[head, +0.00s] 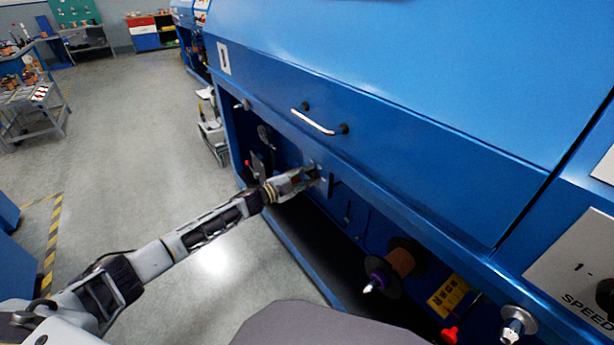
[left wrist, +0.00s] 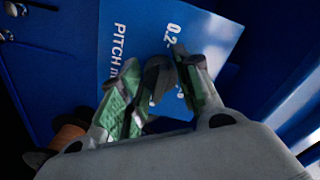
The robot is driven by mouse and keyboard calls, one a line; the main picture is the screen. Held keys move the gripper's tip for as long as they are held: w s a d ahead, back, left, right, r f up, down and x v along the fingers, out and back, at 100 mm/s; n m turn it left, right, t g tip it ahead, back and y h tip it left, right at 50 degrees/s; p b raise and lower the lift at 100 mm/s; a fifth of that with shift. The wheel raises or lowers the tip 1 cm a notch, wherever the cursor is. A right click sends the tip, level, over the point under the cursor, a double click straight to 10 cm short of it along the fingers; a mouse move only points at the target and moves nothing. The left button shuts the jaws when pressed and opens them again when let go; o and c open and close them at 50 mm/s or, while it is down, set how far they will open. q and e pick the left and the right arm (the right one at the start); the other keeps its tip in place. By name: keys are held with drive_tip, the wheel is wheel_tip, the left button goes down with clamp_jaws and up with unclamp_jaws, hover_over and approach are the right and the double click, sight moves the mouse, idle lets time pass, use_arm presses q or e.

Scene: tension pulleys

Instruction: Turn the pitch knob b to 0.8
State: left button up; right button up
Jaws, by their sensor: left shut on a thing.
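My left gripper (head: 312,175) reaches into the recess under the blue machine's hood and is shut at the panel there. In the left wrist view, its green-padded fingers (left wrist: 157,78) are closed around a dark grey knob (left wrist: 158,80). The knob stands in front of a blue plate (left wrist: 140,28) that reads "PITCH" and "0.2-"; the rest of the scale is hidden behind the fingers. The knob's pointer setting and its letter cannot be read. In the head view the knob is hidden by the gripper. My right gripper is not in view.
The hood's handle (head: 318,122) is above the gripper. A copper spool (head: 401,261), a yellow label (head: 447,297), a red knob (head: 450,335) and a silver knob (head: 516,321) are to the right. The speed panel (head: 570,258) is far right.

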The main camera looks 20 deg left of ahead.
use_arm(q)
drive_tip(key=shift+f+m, duration=0.1)
drive_tip(key=shift+m, duration=0.3)
drive_tip(key=o, duration=1)
drive_tip(key=shift+o, duration=0.2)
drive_tip(key=shift+s, duration=0.1)
drive_tip(key=v, duration=1.1)
drive_tip(key=shift+s+a, duration=0.3)
idle(0.5)
